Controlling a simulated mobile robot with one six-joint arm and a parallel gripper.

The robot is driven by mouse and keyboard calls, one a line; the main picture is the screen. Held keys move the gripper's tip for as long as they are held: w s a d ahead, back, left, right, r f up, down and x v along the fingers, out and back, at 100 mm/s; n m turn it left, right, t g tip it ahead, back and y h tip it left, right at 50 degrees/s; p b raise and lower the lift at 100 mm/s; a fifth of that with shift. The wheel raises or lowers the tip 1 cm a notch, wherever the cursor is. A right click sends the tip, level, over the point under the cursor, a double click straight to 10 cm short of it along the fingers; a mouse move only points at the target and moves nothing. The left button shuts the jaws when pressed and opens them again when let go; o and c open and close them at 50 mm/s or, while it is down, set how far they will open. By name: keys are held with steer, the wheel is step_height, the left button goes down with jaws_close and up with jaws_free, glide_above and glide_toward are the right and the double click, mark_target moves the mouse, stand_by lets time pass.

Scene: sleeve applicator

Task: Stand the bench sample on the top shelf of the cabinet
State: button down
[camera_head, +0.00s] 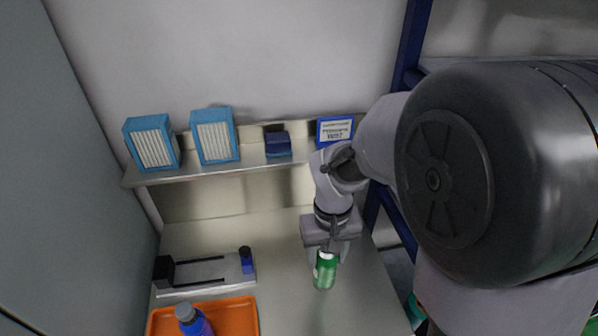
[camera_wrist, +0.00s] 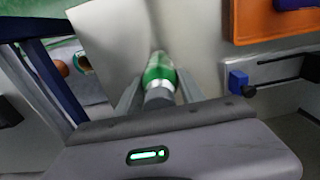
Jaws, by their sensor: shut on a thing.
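The bench sample appears to be a green can or bottle (camera_head: 325,272) with a grey top, upright at the bench surface. It also shows in the wrist view (camera_wrist: 158,72) between the two fingers. My gripper (camera_head: 326,254) points down over it and is shut on its upper part. In the wrist view, my gripper (camera_wrist: 158,92) has one finger on each side of the green body. I cannot tell whether its base touches the bench. No cabinet that I can identify for certain shows; a metal shelf (camera_head: 200,172) runs along the back wall above the bench.
On the shelf stand two blue-framed filter-like boxes (camera_head: 215,136), a dark blue block (camera_head: 278,144) and a blue-edged sign (camera_head: 335,131). On the bench (camera_head: 285,262) are a sleeve fixture (camera_head: 205,271) and an orange tray (camera_head: 236,316) holding a blue bottle (camera_head: 194,320). A blue post (camera_head: 411,45) stands right.

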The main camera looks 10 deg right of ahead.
steer(key=f, duration=0.1)
steer(key=w+f+b, duration=0.1)
steer(key=f+b, duration=0.1)
steer(key=f, duration=0.1)
steer(key=shift+w+d, duration=0.2)
steer(key=shift+w, duration=0.1)
steer(key=shift+r, duration=0.15)
steer(key=shift+f, duration=0.2)
steer(key=c, duration=0.7)
jaws_free()
steer(key=shift+r, duration=0.1)
